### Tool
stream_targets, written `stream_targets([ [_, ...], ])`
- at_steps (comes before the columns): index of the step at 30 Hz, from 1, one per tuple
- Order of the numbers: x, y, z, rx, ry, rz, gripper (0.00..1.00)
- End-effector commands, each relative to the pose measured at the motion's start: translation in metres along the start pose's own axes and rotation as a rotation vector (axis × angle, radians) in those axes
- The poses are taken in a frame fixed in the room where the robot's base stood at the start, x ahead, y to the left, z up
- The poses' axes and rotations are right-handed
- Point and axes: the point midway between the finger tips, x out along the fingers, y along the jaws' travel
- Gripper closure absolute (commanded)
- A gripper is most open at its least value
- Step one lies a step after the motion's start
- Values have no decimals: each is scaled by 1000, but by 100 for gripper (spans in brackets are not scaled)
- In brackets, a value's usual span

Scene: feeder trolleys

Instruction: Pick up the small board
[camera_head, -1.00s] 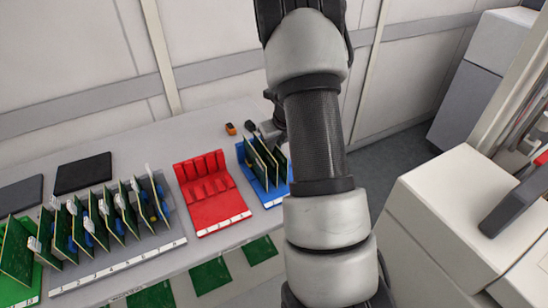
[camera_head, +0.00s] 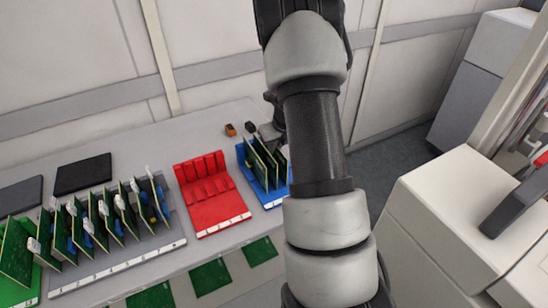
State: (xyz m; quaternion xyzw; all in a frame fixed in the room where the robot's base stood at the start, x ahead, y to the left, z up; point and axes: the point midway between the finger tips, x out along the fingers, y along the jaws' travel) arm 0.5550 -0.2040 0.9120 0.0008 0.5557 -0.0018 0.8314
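Several small green boards (camera_head: 262,157) stand upright in the slots of a blue rack (camera_head: 272,199) at the right part of the table. A longer row of green boards (camera_head: 110,217) stands in a grey rack (camera_head: 118,269) at the left. My arm crosses the middle of the view. Its far end, dark and grey, reaches down behind the blue rack. The gripper's fingertips are hidden behind my arm and the boards, so I cannot see whether they hold anything.
An empty red rack (camera_head: 207,196) stands between the grey and blue racks. Dark flat pads (camera_head: 84,173) and a small orange object (camera_head: 230,129) lie farther back on the table. Green boards (camera_head: 211,276) show below the front edge. A white cabinet (camera_head: 440,230) stands at the right.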

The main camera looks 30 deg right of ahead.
Motion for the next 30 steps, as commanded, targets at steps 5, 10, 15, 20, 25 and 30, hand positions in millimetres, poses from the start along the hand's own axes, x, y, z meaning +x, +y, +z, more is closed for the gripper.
stream_targets([
  [5,0,0,0,0,0,0,100],
  [10,0,0,0,0,-1,0,100],
  [15,-4,0,2,0,-2,-1,100],
  [20,-19,0,9,-3,-3,-2,100],
  [25,-46,0,20,-3,-4,-2,100],
  [30,-78,1,34,-4,-4,-1,100],
])
